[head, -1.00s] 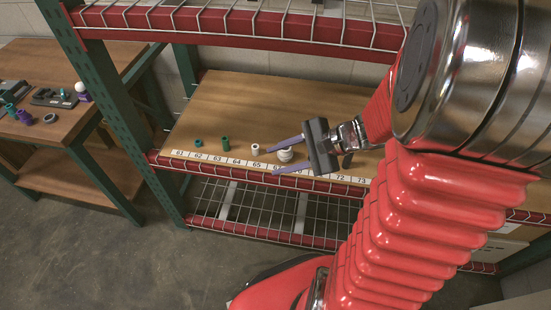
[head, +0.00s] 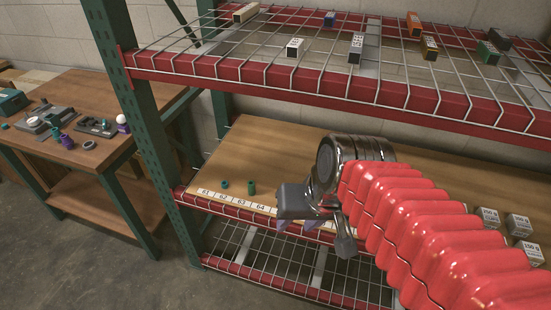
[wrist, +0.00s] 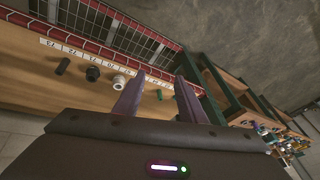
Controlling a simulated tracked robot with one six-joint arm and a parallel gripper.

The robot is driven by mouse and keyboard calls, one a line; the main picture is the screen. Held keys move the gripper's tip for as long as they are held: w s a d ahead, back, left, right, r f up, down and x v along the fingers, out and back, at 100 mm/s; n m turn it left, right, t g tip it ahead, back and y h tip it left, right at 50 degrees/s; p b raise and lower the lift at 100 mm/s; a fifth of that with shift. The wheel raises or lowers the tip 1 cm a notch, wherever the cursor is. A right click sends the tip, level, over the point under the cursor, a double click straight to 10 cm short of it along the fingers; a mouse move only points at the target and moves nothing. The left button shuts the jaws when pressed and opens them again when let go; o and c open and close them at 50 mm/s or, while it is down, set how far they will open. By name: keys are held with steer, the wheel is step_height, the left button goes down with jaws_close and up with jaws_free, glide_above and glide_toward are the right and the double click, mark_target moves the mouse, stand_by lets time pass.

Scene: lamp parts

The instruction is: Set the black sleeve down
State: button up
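In the wrist view, two black cylindrical parts stand on the wooden shelf: a plain narrow one (wrist: 62,66) and a wider one with a collar (wrist: 92,74). I cannot tell which is the black sleeve. My gripper (wrist: 161,78) has its two purple fingers spread, with nothing held between them. It is over the shelf's front, to the right of the black parts in this view. In the head view, my gripper (head: 297,226) is partly hidden by my own wrist, and the black parts are hidden behind my arm.
A white part (wrist: 119,82) stands near my left finger. Two green parts (head: 224,184) (head: 251,188) stand behind the number strip (head: 235,203). A wire shelf (head: 330,72) with small blocks hangs above. Weight blocks (head: 517,226) stand at right. A workbench (head: 75,158) is at left.

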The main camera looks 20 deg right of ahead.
steer(key=shift+s+d+r+n+t+h, duration=0.15)
steer(key=shift+r+n+t+h, duration=0.2)
steer(key=shift+r+n, duration=0.4)
steer(key=shift+s+d+r+n+t+h, duration=0.2)
steer(key=shift+r+n+t, duration=0.25)
steer(key=shift+r, duration=0.55)
steer(key=shift+a, duration=0.15)
